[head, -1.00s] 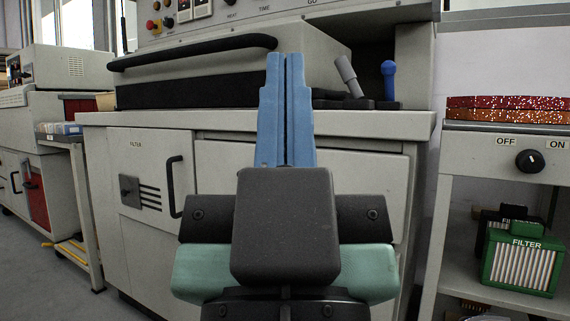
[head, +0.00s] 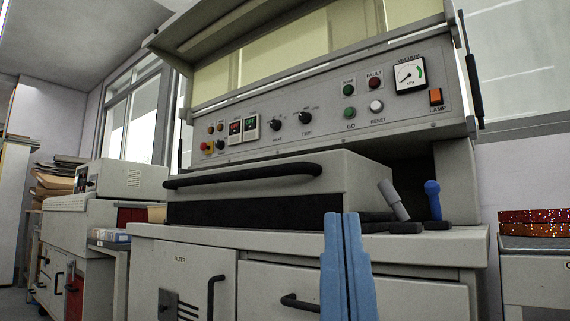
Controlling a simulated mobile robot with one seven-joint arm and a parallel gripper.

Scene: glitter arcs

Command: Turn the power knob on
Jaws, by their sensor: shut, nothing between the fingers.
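My gripper (head: 343,215) is shut and empty, its two blue fingers side by side and pointing up at the bottom centre of the head view. It appears in front of the grey bench cabinet. The black knob between OFF and ON labels, on the right-hand stand, is now out of view. The upright panel (head: 330,100) carries two black knobs, one on the left (head: 276,124) and one above the word TIME (head: 305,117). I cannot read any power label on them. My gripper is apart from these knobs.
A grey machine box with a black bar handle (head: 245,175) sits on the bench. Grey and blue levers (head: 433,200) stand right of it. The panel also holds a gauge (head: 409,76), an orange lamp switch (head: 436,96) and buttons. Red and orange glittering pieces (head: 535,222) lie on the right stand.

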